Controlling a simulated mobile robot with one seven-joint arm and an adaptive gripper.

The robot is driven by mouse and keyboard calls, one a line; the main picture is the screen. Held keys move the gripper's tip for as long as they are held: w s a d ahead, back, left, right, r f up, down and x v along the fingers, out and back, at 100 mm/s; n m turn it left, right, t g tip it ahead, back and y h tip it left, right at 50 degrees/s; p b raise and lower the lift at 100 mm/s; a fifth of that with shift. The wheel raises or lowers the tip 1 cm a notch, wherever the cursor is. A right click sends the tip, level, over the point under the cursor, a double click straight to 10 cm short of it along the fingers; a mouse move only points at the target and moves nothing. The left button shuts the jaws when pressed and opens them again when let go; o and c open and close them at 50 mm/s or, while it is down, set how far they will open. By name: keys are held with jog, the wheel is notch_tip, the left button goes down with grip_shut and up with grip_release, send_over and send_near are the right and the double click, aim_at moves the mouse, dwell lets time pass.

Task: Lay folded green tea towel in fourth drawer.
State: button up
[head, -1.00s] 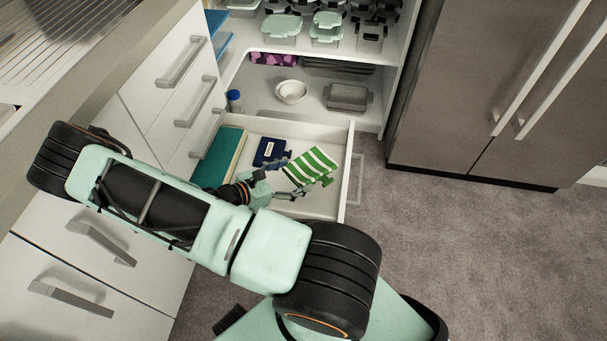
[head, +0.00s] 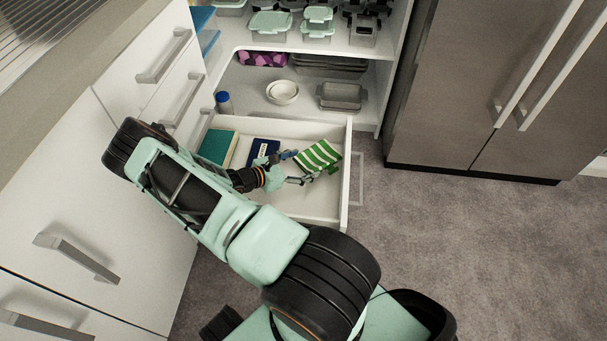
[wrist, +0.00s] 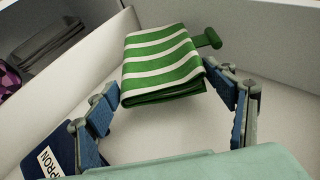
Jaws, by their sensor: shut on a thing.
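The folded green tea towel (head: 318,155), with white stripes, is inside the open drawer (head: 345,190) in the head view. My gripper (head: 303,167) reaches into the drawer and is shut on the towel. In the wrist view the towel (wrist: 162,62) sits between the two blue finger pads of my gripper (wrist: 168,88), and a small green piece sticks out at its right. I cannot tell whether the towel touches the drawer floor.
A dark blue item marked APRON (head: 262,150) and a green book-like item (head: 216,146) lie in the drawer's left part. A shelf with a white bowl (head: 283,92), a grey container (head: 341,96) and a blue-capped bottle (head: 223,103) is behind. Drawer floor nearer me looks clear.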

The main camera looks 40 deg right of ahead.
aim_at(303, 174)
jog(key=shift+w+d+f+b, duration=0.15)
jog(key=shift+w+d+f, duration=0.15)
jog(key=shift+f, duration=0.15)
jog(key=shift+w+d+f+b, duration=0.15)
jog(key=shift+d+f, duration=0.1)
jog(key=shift+f, duration=0.15)
jog(key=shift+w+d+f+b, duration=0.15)
jog(key=shift+f+b, duration=0.5)
jog(key=shift+f, duration=1)
jog(key=o, duration=0.9)
jog(key=shift+f, duration=0.1)
jog(key=shift+c, duration=0.2)
jog(key=shift+r, duration=0.25)
jog(key=p+v, duration=0.3)
jog(key=v, duration=0.9)
